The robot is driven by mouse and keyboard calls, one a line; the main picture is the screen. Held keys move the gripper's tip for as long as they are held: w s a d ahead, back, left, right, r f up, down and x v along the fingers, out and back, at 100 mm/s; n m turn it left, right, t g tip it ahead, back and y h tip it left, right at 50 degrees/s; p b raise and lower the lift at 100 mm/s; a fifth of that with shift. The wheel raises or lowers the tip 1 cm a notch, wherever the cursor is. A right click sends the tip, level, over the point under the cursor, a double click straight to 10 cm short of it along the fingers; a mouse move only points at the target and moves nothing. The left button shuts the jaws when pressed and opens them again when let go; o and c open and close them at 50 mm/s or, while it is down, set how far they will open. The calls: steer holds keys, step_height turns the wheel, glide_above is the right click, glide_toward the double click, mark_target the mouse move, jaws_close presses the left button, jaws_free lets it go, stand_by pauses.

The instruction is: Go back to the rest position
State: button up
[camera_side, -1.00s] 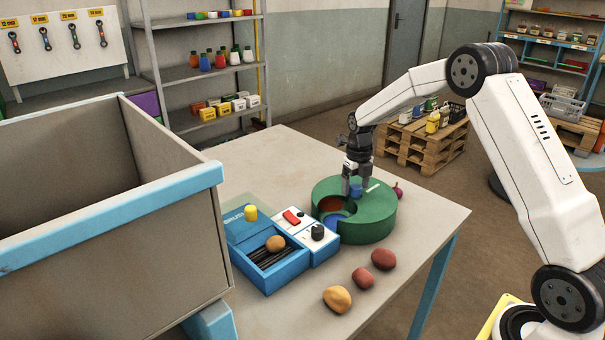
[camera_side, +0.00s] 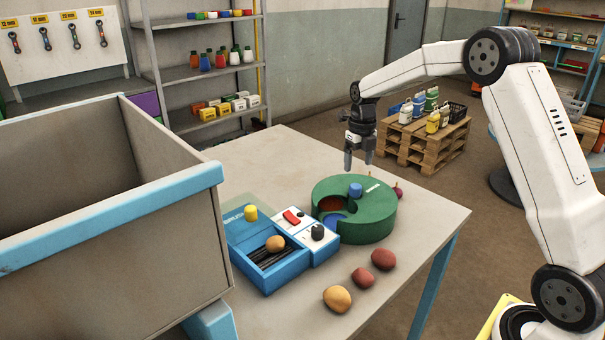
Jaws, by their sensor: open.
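My gripper (camera_side: 359,160) hangs above the far side of the green round container (camera_side: 372,222), pointing down. Its fingers are apart with nothing between them, and it is clear of the container.
Two reddish lumps (camera_side: 383,259) (camera_side: 363,278) and a yellow one (camera_side: 337,299) lie in front. A large grey bin (camera_side: 170,240) stands left. The table's (camera_side: 285,155) back is clear.

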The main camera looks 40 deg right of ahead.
steer(key=shift+a, duration=0.1)
steer(key=n, duration=0.1)
steer(key=a+n, duration=0.1)
steer(key=shift+s+a+n, duration=0.2)
steer(key=shift+s+n, duration=0.1)
steer(key=shift+s, duration=0.1)
steer(key=s+a+f+n+t, duration=0.1)
steer(key=s+a+n, duration=0.6)
steer(key=n, duration=1.1)
steer(key=s+a+f+n+t, duration=0.1)
steer(key=s+a+f+n, duration=0.2)
steer(key=s+a+n, duration=0.5)
steer(key=s+n, duration=0.5)
steer(key=n, duration=0.4)
steer(key=shift+s+a+f+n+t, duration=0.25)
steer(key=shift+s+f+n+t, duration=0.05)
steer(key=shift+s+f+n, duration=0.1)
